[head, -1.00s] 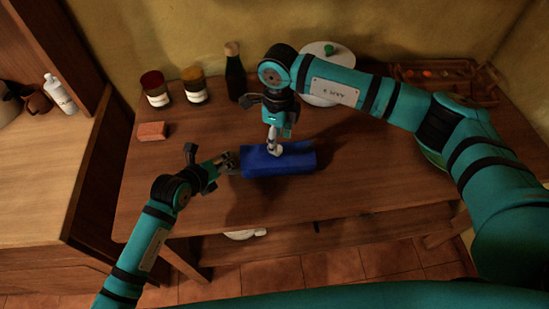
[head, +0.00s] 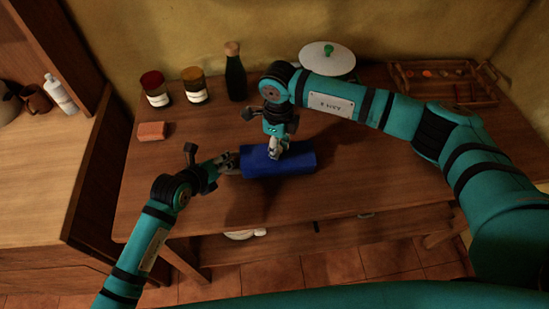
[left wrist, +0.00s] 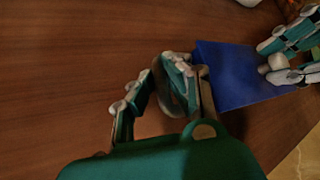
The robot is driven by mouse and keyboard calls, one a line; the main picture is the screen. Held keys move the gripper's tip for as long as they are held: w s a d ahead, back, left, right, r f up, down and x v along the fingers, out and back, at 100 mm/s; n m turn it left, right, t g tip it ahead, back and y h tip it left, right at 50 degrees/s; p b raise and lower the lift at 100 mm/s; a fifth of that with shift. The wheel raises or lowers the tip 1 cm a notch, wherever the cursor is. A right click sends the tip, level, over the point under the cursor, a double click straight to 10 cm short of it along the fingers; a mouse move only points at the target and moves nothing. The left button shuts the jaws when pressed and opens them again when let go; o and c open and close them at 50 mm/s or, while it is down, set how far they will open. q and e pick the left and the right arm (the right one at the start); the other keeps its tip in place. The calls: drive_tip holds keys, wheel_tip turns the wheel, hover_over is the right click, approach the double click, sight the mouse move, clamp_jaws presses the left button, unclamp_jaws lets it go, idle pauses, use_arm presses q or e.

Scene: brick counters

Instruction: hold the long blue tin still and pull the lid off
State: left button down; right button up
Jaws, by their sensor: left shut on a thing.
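The long blue tin (head: 293,164) lies lengthwise left to right near the middle of the wooden table; it also shows in the left wrist view (left wrist: 235,72). My left gripper (head: 232,163) is at the tin's left end and shut on it, though the grip itself is partly hidden. My right gripper (head: 275,151) comes down from above, its fingers at the tin's top near the back edge. In the left wrist view its fingers (left wrist: 280,64) are close to the blue surface. I cannot tell whether they hold anything. No gap between lid and body can be made out.
Behind the tin stand two jars (head: 155,88) (head: 195,85), a dark bottle (head: 236,72) and a white-lidded pot (head: 327,57). A reddish block (head: 152,131) is at the left, and a wooden tray (head: 445,82) at the back right. The table's front is clear.

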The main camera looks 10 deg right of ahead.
clamp_jaws()
drive_tip(key=shift+d, duration=0.1)
drive_tip(key=shift+r, duration=0.2)
drive_tip(key=shift+r, duration=1.35)
use_arm(q)
drive_tip(key=c, duration=1.2)
unclamp_jaws()
drive_tip(key=v, duration=1.2)
